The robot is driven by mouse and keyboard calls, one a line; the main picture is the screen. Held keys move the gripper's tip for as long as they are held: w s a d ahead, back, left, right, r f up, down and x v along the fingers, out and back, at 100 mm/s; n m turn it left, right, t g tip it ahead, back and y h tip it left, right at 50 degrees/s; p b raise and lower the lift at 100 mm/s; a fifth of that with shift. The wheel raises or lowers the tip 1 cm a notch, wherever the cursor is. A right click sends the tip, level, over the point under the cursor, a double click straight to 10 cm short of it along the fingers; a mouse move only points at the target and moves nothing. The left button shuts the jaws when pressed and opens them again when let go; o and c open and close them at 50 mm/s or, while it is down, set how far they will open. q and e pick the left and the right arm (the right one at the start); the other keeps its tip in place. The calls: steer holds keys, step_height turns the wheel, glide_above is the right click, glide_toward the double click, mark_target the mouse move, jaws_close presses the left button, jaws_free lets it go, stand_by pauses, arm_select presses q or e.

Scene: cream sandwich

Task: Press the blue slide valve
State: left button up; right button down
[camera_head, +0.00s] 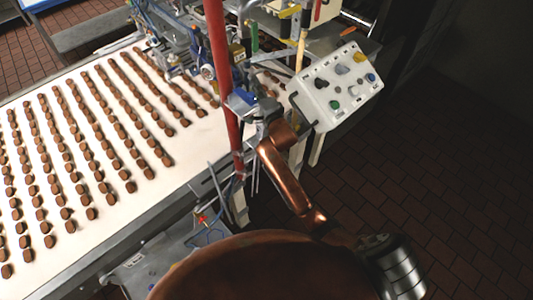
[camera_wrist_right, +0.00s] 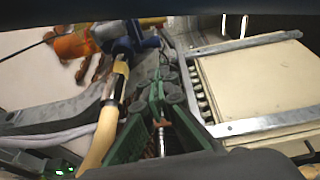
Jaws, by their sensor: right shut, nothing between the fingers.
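A blue part (camera_head: 240,98), which looks like the slide valve, sits beside the red post at the machine's edge. In the right wrist view a blue fitting (camera_wrist_right: 122,42) sits at the end of an orange body, above and left of the fingers. My right gripper (camera_head: 262,108) is at the machine's edge, close beside the blue part, and partly blends with the machinery. Its fingers (camera_wrist_right: 160,88) are shut and empty. I cannot tell whether they touch the blue part. My left gripper is not in view.
A red post (camera_head: 222,80) stands just left of the gripper. A grey control box (camera_head: 337,86) with several buttons is at right. A white conveyor (camera_head: 190,145) with rows of brown biscuits fills the left. Open floor lies at right.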

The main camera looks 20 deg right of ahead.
steer(key=s+b, duration=0.1)
steer(key=s, duration=0.4)
step_height(320, 180, down, 35)
steer(key=s+d+n+g+b, duration=0.2)
steer(key=n+g+b, duration=0.2)
steer(key=b, duration=0.3)
steer(key=shift+s+d+n+g, duration=0.35)
steer(key=shift+n+g, duration=0.05)
steer(key=shift+n, duration=0.5)
